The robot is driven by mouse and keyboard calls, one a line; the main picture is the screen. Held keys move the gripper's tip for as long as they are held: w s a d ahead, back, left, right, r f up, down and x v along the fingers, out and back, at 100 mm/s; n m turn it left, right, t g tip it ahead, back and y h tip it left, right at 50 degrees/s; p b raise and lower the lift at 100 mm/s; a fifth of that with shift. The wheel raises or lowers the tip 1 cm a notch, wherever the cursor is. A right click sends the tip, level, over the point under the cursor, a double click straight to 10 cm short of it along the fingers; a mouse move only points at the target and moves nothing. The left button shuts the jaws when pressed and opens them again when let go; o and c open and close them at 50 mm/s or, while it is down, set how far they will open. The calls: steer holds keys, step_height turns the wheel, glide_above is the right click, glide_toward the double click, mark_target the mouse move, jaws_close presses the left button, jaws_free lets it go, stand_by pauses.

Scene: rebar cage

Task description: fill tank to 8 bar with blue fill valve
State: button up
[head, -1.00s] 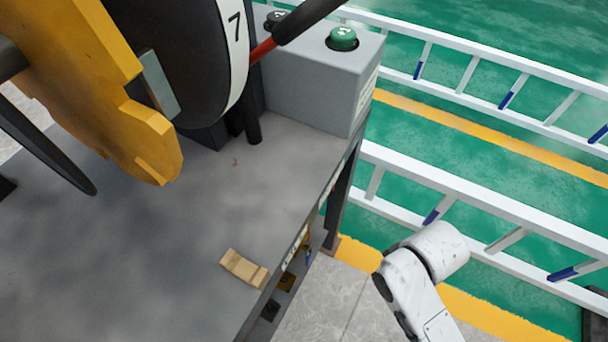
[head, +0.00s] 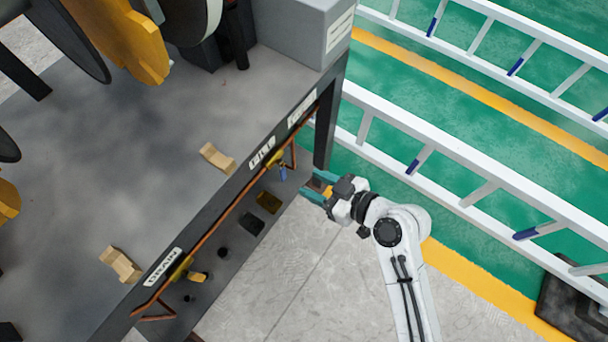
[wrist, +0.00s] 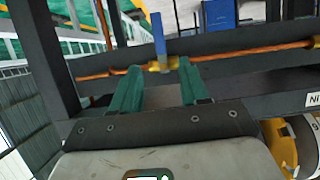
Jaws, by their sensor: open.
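The fill valve has a blue lever (head: 283,173) and a brass body on a copper pipe, beneath the FILL label (head: 262,152) on the bench's front side. In the wrist view, the blue lever (wrist: 158,32) stands upright above its brass body (wrist: 162,65). My gripper (head: 305,183) is open, its teal fingers pointing at the valve from the right. In the wrist view, my gripper (wrist: 157,78) has one finger on each side of the valve's line, with the lever beyond the tips. Contact cannot be told. No pressure gauge reading is visible.
The DRAIN label (head: 163,267) and a yellow-handled valve (head: 197,278) are farther left along the copper pipe (head: 215,228). A dark bench leg (head: 325,125) stands close behind my gripper. White ladder-like rails (head: 440,145) lie behind. Bare floor (head: 290,270) is in front.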

mark_target(284, 172)
steer(key=b+x, duration=0.1)
steer(key=x, duration=0.9)
steer(key=shift+w+a+f, duration=0.15)
steer(key=shift+w+a, duration=0.05)
steer(key=shift+a, duration=0.05)
steer(key=shift+c, duration=0.4)
jaws_close()
